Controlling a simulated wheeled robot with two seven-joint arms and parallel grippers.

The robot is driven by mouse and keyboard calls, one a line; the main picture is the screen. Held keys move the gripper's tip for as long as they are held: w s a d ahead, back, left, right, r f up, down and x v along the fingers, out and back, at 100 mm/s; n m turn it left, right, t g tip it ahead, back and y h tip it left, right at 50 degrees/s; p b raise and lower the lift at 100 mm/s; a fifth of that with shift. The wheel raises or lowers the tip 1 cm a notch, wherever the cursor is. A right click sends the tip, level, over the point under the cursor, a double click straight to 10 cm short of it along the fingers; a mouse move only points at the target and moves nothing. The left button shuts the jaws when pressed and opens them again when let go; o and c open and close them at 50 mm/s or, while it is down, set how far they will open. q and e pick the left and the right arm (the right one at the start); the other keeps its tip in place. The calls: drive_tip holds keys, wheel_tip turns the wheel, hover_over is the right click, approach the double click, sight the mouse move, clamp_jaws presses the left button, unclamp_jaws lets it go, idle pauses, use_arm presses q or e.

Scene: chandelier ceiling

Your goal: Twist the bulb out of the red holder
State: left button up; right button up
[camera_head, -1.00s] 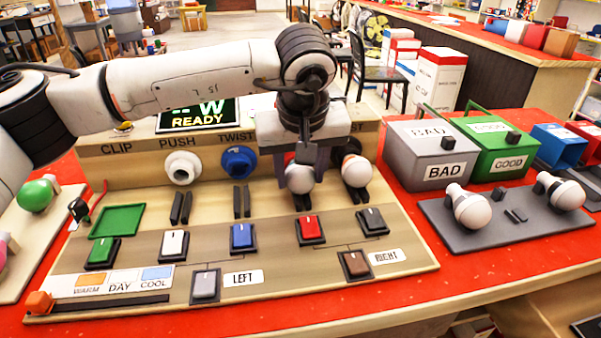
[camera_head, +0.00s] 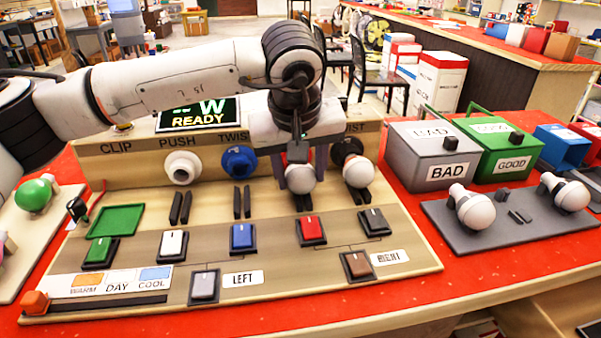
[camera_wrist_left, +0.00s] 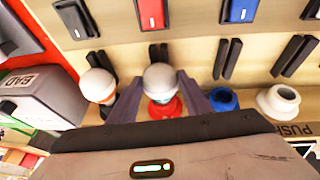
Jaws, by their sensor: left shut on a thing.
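The bulb (camera_head: 300,180) is a white globe at the third holder of the test board. In the left wrist view the bulb (camera_wrist_left: 160,78) sits in front of the red holder (camera_wrist_left: 165,108), seemingly still at its mouth. My left gripper (camera_wrist_left: 160,88) has one finger on each side of the bulb and is shut on it. In the head view the left gripper (camera_head: 299,165) comes down from above and its wrist hides most of the red holder. My right gripper is not in view.
Another white bulb (camera_head: 358,171) stands in the black holder (camera_head: 345,148) close on the right. The blue holder (camera_head: 239,161) and white holder (camera_head: 182,168) on the left are empty. The grey BAD box (camera_head: 432,150), green GOOD box (camera_head: 500,145) and a grey bulb tray (camera_head: 500,236) stand right.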

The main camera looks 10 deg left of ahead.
use_arm(q)
drive_tip(key=shift+h+b, duration=0.3)
drive_tip(key=shift+b, duration=0.25)
idle(0.6)
drive_tip(key=shift+f, duration=0.1)
drive_tip(key=shift+s+a+f+n+t+h+b, duration=0.2)
drive_tip(key=shift+t+h+b, duration=0.45)
drive_tip(key=shift+b, duration=1.25)
idle(1.0)
drive_tip(key=shift+w+h+b, duration=0.1)
drive_tip(key=shift+h+b, duration=0.15)
drive_tip(key=shift+b, duration=0.15)
idle(0.8)
drive_tip(key=shift+a+h+b, duration=0.1)
drive_tip(key=shift+h+b, duration=0.4)
drive_tip(key=shift+b, duration=0.55)
idle(0.7)
drive_tip(key=shift+f, duration=0.1)
drive_tip(key=shift+s+d, duration=0.25)
drive_tip(key=shift+s, duration=0.4)
drive_tip(key=shift+s+d+r+t+b, duration=0.15)
drive_tip(key=shift+s+b, duration=0.25)
drive_tip(key=shift+s, duration=0.25)
drive_tip(key=shift+s+d+r+t+b, duration=0.15)
drive_tip(key=shift+s+b, duration=0.2)
drive_tip(key=shift+s, duration=0.25)
